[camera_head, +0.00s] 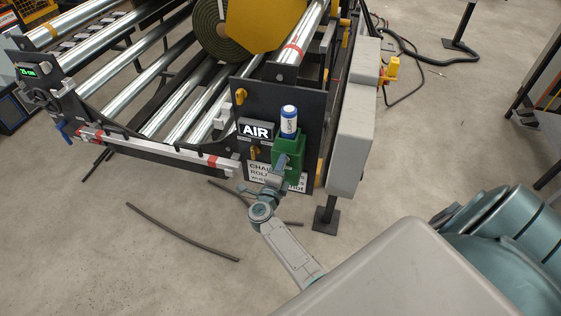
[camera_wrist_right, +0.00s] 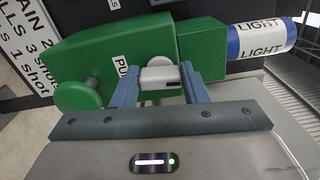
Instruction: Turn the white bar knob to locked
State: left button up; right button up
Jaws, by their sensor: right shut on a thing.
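The white bar knob (camera_wrist_right: 158,77) sits on the face of a green box (camera_wrist_right: 110,48) in the wrist view. Its bar lies about level in that picture, with a dark slot at its right end. My right gripper (camera_wrist_right: 160,82) is shut on it, one blue-grey finger at each side. In the head view, my right gripper (camera_head: 281,164) reaches up to the green box (camera_head: 289,150) and hides the knob. Markings for locked cannot be read in either view. My left gripper is not in view.
A round green button (camera_wrist_right: 78,96) stands out left of the knob. A blue-and-white cylinder labelled LIGHT (camera_wrist_right: 262,41) joins the box's right end. A black AIR panel (camera_head: 256,130), yellow knobs and a grey cabinet (camera_head: 354,135) are close by. A hose (camera_head: 180,232) lies on open floor.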

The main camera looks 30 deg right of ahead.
jog(key=shift+n+p, duration=0.45)
jog(key=shift+n, duration=0.25)
jog(key=o, duration=1)
jog(key=p+v, duration=0.1)
jog(key=v, duration=0.9)
jog(key=shift+s+a, duration=0.25)
jog(key=shift+s, duration=0.05)
